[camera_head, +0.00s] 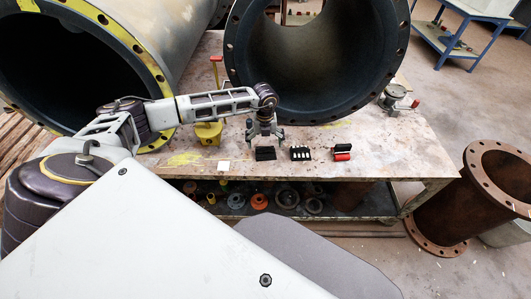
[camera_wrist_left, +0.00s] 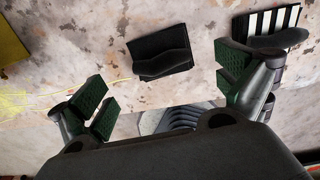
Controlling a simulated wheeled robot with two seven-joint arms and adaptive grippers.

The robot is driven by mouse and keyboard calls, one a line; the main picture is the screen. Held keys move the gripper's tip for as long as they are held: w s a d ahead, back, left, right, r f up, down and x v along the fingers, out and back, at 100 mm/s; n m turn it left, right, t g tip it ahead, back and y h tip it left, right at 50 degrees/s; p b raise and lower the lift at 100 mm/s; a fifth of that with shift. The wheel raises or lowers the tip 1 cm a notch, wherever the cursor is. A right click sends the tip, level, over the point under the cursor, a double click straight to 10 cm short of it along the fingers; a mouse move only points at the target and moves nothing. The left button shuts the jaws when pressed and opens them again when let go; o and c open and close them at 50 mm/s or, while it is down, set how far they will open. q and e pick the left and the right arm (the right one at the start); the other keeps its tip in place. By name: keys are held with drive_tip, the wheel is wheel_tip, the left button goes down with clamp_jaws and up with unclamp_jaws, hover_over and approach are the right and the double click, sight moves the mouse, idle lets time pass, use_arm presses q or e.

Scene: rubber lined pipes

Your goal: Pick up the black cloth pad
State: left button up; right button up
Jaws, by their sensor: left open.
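The black cloth pad (camera_head: 265,154) lies flat near the front edge of the worktable (camera_head: 400,150). It also shows in the left wrist view (camera_wrist_left: 160,52) as a dark rectangle with a raised, rounded dark part on top. My left gripper (camera_head: 265,136) is open and empty, just above and behind the pad in the head view. In the left wrist view its two green-padded fingers (camera_wrist_left: 165,88) are spread wide, with the pad between and beyond them. The fingers appear apart from the pad. My right gripper is not in view.
A black-and-white striped item (camera_head: 301,153) lies right of the pad, with a red-and-black item (camera_head: 342,152) farther right. A large lined pipe (camera_head: 316,100) stands behind the gripper; a yellow block (camera_head: 208,133) is left.

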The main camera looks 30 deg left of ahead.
sight(265, 147)
use_arm(q)
wheel_tip(265, 147, down, 4)
drive_tip(key=shift+w+r, duration=0.1)
drive_tip(key=shift+r, duration=0.1)
drive_tip(key=shift+f, duration=0.7)
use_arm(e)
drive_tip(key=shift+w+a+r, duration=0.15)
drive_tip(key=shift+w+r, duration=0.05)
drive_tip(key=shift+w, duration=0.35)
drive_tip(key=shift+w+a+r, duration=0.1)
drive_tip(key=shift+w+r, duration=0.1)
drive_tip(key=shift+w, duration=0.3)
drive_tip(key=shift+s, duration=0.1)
use_arm(q)
drive_tip(key=shift+c, duration=1)
drive_tip(key=c, duration=0.7)
drive_tip(key=shift+c, duration=0.9)
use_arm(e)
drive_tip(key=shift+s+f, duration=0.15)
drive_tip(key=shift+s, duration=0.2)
